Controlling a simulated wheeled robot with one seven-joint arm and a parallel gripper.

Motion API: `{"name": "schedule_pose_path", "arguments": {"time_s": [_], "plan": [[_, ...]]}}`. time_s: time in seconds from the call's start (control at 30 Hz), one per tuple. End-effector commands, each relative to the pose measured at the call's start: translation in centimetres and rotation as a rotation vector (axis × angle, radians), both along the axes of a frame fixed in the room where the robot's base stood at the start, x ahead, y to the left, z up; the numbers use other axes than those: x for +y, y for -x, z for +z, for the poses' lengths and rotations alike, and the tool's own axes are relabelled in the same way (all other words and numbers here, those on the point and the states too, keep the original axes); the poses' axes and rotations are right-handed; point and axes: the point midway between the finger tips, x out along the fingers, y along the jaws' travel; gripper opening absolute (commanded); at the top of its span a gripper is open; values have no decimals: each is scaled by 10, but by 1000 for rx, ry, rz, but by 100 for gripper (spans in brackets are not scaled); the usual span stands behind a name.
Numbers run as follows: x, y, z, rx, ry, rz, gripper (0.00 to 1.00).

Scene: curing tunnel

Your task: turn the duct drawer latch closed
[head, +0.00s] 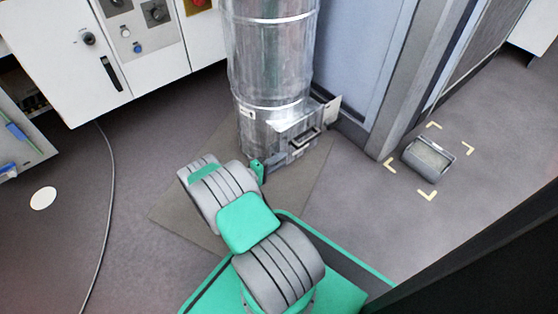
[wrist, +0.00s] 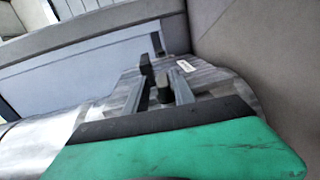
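The silver duct (head: 268,75) stands upright, with a boxy metal drawer housing (head: 295,146) low on its front. A dark handle-like bar (head: 304,139) shows on the housing, and a pale plate (head: 331,110) sticks out at its right. I cannot make out the latch's position. My gripper (wrist: 156,85) shows in the wrist view, its grey fingers apart beyond the green body. A dark block shows between them; I cannot tell whether it is a finger pad or part of the latch. In the head view my arm hides most of the gripper, close to the duct's base.
A grey open-topped bin (head: 428,158) sits on the floor at right, inside pale corner marks. A blue-grey wall panel (head: 350,50) stands just right of the duct. White control cabinets (head: 70,50) stand at left, and a cable (head: 109,190) runs across the left floor.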

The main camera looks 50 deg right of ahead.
Motion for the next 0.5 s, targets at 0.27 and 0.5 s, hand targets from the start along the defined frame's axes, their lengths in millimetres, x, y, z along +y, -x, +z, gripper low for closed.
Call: {"name": "schedule_pose_path", "arguments": {"time_s": [0.27, 0.5], "plan": [[1, 0, -2, 2, -3, 3, 36], [1, -1, 35, -1, 0, 2, 36]]}}
